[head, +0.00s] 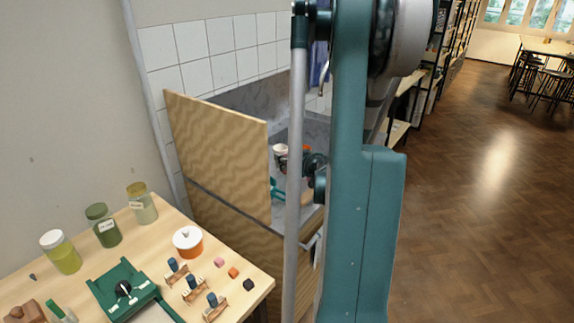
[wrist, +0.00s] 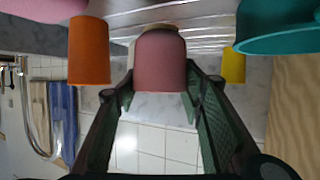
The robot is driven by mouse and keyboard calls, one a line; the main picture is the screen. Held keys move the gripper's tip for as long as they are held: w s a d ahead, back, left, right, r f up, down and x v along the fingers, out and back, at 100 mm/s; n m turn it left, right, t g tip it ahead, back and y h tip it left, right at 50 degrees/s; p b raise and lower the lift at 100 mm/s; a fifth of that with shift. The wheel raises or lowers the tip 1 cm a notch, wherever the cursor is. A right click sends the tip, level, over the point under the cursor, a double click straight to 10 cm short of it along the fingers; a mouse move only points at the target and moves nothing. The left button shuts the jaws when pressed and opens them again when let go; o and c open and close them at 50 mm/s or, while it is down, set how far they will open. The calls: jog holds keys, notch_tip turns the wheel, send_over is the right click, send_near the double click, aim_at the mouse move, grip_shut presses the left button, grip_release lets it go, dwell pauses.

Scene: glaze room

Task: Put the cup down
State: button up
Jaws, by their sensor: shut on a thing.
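A dusty pink cup (wrist: 160,62) sits between the two fingers of my gripper (wrist: 152,85) in the wrist view. The fingers are shut on it from both sides. The wrist view looks upside down. A ribbed metal surface (wrist: 210,25) shows behind the cup; I cannot tell whether the cup touches it. A cream thing is partly hidden behind the cup. In the head view my gripper is small and mostly covered by my arm, over the sink area behind the wooden panel.
Close around the held cup are an orange cup (wrist: 88,50), a yellow cup (wrist: 233,65), a teal bowl (wrist: 280,28) and a pink thing (wrist: 45,8). The wooden panel (head: 218,150) stands beside the sink. A table (head: 250,295) with jars is at lower left.

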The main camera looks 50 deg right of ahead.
jog(key=shift+f, duration=1.05)
jog(key=shift+f+b, duration=0.15)
jog(key=shift+b, duration=0.15)
jog(key=o, duration=1)
jog(key=shift+r, duration=0.2)
jog(key=p+v, duration=0.2)
jog(key=v, duration=1)
jog(key=shift+w+r, duration=0.1)
jog(key=shift+w, duration=0.05)
